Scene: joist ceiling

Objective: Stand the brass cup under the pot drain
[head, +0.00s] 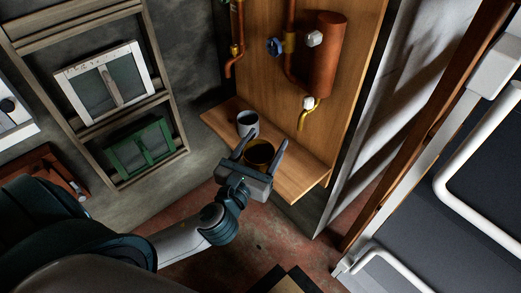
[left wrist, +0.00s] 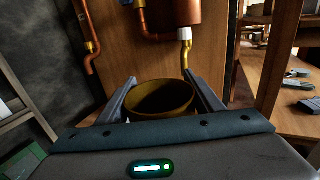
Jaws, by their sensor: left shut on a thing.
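The brass cup (head: 260,152) is upright between the two fingers of my left gripper (head: 262,146), which is shut on it, over the wooden shelf (head: 214,116). Its open rim (left wrist: 160,97) fills the middle of the left wrist view. I cannot tell whether its base touches the shelf. The pot drain (head: 303,117) is a bent yellow pipe below the copper pot (head: 327,60). In the head view the drain is right of and above the cup; in the left wrist view the drain (left wrist: 185,57) is just behind it, slightly right. My right gripper is not in view.
A grey cup (head: 247,124) stands on the shelf just behind the brass cup. A copper pipe with an open bent end (head: 232,63) hangs at the left of the wooden back panel. The shelf's right part is clear. White rails (head: 478,205) stand far right.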

